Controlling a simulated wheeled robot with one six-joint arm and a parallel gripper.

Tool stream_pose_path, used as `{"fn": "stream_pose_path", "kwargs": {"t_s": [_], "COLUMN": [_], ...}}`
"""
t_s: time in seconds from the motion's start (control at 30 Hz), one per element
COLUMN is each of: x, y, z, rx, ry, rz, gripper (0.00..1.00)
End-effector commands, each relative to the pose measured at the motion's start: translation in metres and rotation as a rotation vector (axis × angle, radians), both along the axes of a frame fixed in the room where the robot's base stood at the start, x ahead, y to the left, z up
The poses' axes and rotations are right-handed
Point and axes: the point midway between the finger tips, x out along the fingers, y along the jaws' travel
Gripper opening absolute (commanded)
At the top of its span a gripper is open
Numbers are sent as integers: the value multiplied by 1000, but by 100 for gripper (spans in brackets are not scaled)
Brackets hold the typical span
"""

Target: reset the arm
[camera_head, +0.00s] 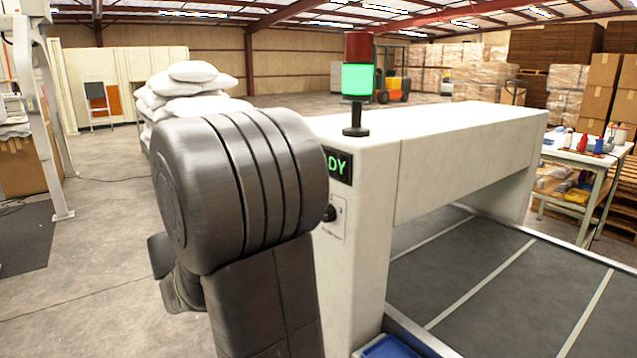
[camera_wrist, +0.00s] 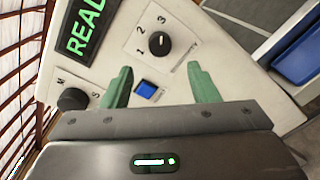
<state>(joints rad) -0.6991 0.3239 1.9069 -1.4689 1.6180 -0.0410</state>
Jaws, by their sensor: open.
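My gripper (camera_wrist: 162,86) shows in the wrist view with its two green fingers apart and nothing between them. It faces the white control panel (camera_wrist: 195,55) of a machine. Between and beyond the fingers are a blue square button (camera_wrist: 147,91) and a black rotary knob (camera_wrist: 158,43) marked 1, 2, 3. Another black knob (camera_wrist: 73,98) is at the left, below a green lit display (camera_wrist: 84,33). I cannot tell whether a finger touches the panel. In the head view my dark arm stands before the machine (camera_head: 365,230) and hides the gripper.
A signal tower (camera_head: 357,82) on the machine is lit green. A conveyor belt (camera_head: 480,275) runs under its hood at the right. A blue bin (camera_head: 388,347) is at its front. White sacks (camera_head: 185,88) are stacked behind my arm. Open floor (camera_head: 105,215) lies at the left.

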Motion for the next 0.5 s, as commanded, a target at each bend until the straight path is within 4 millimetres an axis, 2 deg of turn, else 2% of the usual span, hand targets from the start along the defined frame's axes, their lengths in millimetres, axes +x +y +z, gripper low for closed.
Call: {"fn": "stream_pose_path", "kwargs": {"t_s": [0.43, 0.5], "x": [-34, -28], "y": [50, 40], "z": [3, 2], "rx": [0, 0], "ry": [1, 0], "rz": [4, -4], "gripper": [54, 54]}}
